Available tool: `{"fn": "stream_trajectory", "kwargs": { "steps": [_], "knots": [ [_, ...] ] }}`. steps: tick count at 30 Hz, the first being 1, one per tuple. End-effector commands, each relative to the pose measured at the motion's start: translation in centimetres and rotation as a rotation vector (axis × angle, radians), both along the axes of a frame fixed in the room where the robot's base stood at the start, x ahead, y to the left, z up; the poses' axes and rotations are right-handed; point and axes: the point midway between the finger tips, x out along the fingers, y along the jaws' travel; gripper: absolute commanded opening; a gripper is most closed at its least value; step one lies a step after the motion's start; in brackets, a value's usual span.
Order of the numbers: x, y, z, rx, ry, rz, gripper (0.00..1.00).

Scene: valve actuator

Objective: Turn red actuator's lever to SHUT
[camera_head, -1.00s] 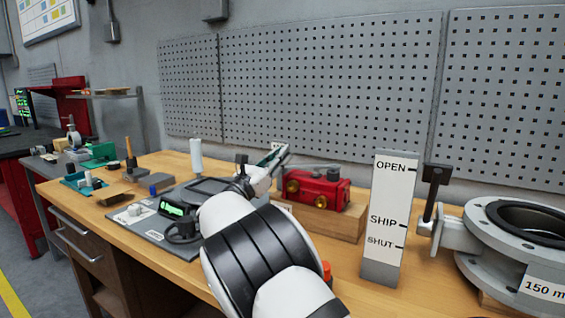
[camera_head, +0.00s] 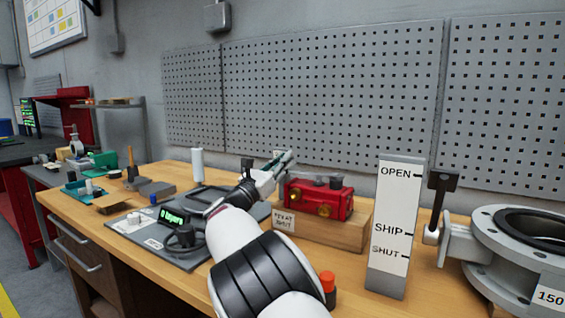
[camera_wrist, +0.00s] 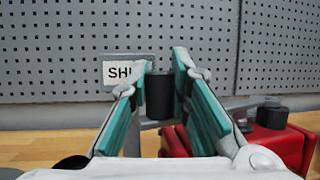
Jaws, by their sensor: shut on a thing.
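The red actuator (camera_head: 322,203) sits on a wooden block on the bench, with black fittings on top. In the wrist view it shows at lower right (camera_wrist: 285,145), with a black round hub (camera_wrist: 272,115) on it. A grey bar, seemingly the lever (camera_wrist: 243,103), runs left from near the hub behind my right finger. My gripper (camera_wrist: 165,75) has its teal pads closed around a dark upright cylindrical knob (camera_wrist: 160,98). In the head view, my gripper (camera_head: 282,160) is at the actuator's left end, and the knob between the fingers is not clear.
An OPEN/SHIP/SHUT board (camera_head: 392,220) and a grey flanged valve (camera_head: 465,245) with a black-handled lever stand to the right. A red-orange-capped item (camera_head: 327,285) is near my arm. Pegboard (camera_head: 330,90) lies behind.

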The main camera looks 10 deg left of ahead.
Motion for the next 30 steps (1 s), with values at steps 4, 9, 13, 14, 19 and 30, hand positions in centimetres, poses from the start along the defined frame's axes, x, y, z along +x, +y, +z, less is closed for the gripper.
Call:
{"fn": "stream_trajectory", "kwargs": {
  "steps": [4,9,13,14,19,30],
  "knots": [
    [-0.1,0.3,0.1,0.000,-0.001,0.006,0.39],
    [-0.1,0.2,0.1,0.000,-0.001,0.004,0.39],
    [-0.1,0.1,0.0,0.000,0.000,0.002,0.39],
    [-0.2,0.2,0.0,0.000,0.000,0.002,0.39],
    [-1.5,0.9,-0.6,0.000,0.001,0.004,0.39],
    [-7.6,3.8,-3.4,-0.001,0.000,0.005,0.39]
  ]
}}
